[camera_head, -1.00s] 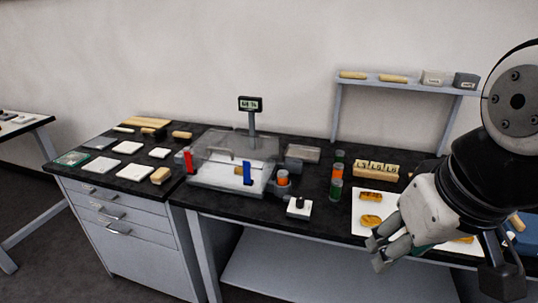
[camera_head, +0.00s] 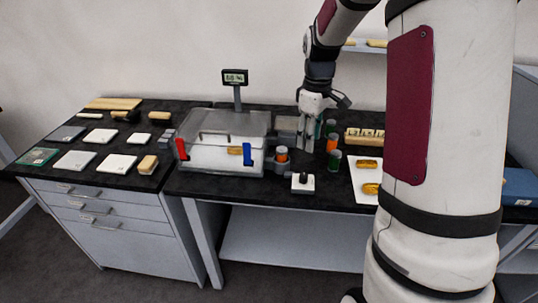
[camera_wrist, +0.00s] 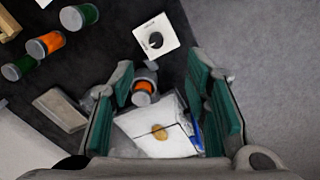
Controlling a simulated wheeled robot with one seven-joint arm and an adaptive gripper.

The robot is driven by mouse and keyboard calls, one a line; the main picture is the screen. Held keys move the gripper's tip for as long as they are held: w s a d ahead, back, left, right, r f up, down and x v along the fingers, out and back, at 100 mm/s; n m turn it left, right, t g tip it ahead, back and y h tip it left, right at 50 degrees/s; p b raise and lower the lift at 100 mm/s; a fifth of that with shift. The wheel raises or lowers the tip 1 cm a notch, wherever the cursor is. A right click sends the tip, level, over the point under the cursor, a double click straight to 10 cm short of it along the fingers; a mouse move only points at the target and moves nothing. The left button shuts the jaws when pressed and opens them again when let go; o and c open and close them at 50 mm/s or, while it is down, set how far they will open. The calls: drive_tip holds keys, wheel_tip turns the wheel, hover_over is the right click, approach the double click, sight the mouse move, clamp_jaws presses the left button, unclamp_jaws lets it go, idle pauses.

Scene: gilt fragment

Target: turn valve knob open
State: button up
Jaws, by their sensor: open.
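A black round knob (camera_head: 302,177) stands on a small white square base near the bench's front edge, right of the clear chamber. In the wrist view, the knob (camera_wrist: 155,40) shows from above with a pale pointer mark, beyond the fingertips. My gripper (camera_head: 308,137) is open and empty, pointing down behind and above the knob base, apart from it. In the wrist view its green-padded fingers (camera_wrist: 160,75) spread over the bench, with the chamber and an orange-banded jar seen between them. I cannot tell which knob setting is open.
The clear chamber (camera_head: 215,153) has a red latch (camera_head: 182,149) and a blue latch (camera_head: 247,154). The orange-banded jar (camera_head: 282,155) sits in a grey holder beside it. Several jars (camera_head: 333,145) stand right of my gripper. A display (camera_head: 235,77) rises behind the chamber.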

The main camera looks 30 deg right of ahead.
sight(304, 175)
drive_tip(key=f, duration=0.5)
drive_tip(key=w+f, duration=0.1)
drive_tip(key=f, duration=0.4)
drive_tip(key=f+p, duration=0.1)
drive_tip(key=f, duration=0.4)
drive_tip(key=shift+w+d+f, duration=0.1)
drive_tip(key=shift+w+d, duration=0.1)
drive_tip(key=shift+w, duration=0.1)
clamp_jaws()
